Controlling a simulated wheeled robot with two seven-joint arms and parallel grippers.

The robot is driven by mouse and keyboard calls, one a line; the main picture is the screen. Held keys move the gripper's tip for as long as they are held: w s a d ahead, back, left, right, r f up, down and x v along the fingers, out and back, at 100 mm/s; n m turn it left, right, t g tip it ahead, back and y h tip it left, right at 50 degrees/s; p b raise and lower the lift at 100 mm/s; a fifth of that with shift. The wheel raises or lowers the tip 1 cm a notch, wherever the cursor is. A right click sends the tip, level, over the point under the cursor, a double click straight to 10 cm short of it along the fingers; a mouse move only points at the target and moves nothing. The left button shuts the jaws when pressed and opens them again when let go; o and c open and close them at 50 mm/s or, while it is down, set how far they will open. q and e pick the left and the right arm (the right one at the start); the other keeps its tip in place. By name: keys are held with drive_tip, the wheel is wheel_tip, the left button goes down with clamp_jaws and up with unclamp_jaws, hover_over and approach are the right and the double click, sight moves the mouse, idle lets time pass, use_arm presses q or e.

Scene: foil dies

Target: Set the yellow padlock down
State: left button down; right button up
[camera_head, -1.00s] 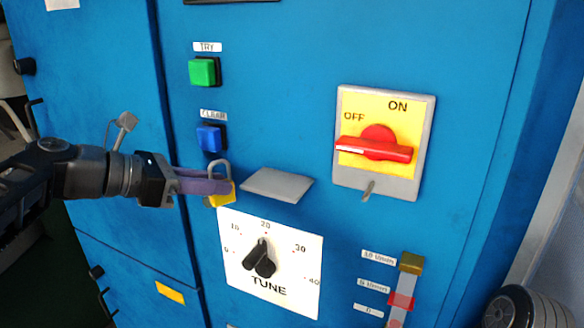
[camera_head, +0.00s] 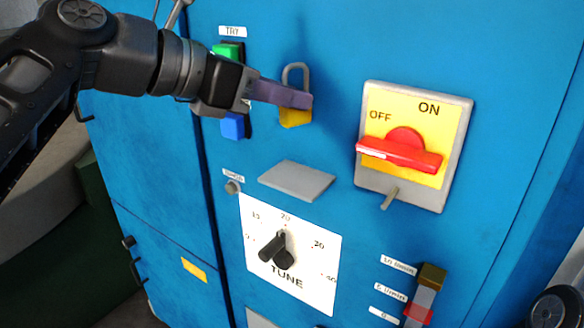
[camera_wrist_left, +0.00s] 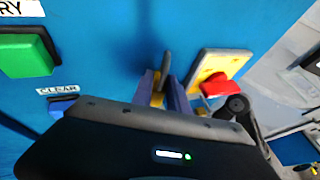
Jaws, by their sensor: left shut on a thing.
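The yellow padlock (camera_head: 296,117) with a grey shackle hangs upright in the grip of my left gripper (camera_head: 304,101), which is shut on it. It is up in front of the blue panel, above and apart from the small grey shelf (camera_head: 297,180). In the left wrist view the padlock (camera_wrist_left: 157,100) shows between the purple fingers, its shackle pointing up; its lower part is hidden by the gripper body. My right gripper is in neither view.
The switch plate (camera_head: 451,150) with its red handle (camera_head: 400,152) at OFF is right of the padlock. The green button (camera_head: 226,50) and blue button (camera_head: 233,125) are partly behind my left gripper. The TUNE dial (camera_head: 276,248) is below the shelf.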

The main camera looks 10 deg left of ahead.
sight(285, 127)
use_arm(q)
drive_tip(key=shift+f+b, duration=0.4)
drive_tip(key=shift+f, duration=1.95)
drive_tip(key=shift+f+b, duration=0.3)
drive_tip(key=shift+f, duration=1.8)
drive_tip(key=shift+f, duration=0.15)
drive_tip(key=c, duration=1.3)
unclamp_jaws()
drive_tip(key=shift+a+r, duration=0.15)
drive_tip(key=shift+r, duration=0.05)
drive_tip(key=b+v, duration=0.1)
drive_tip(key=v, duration=1.1)
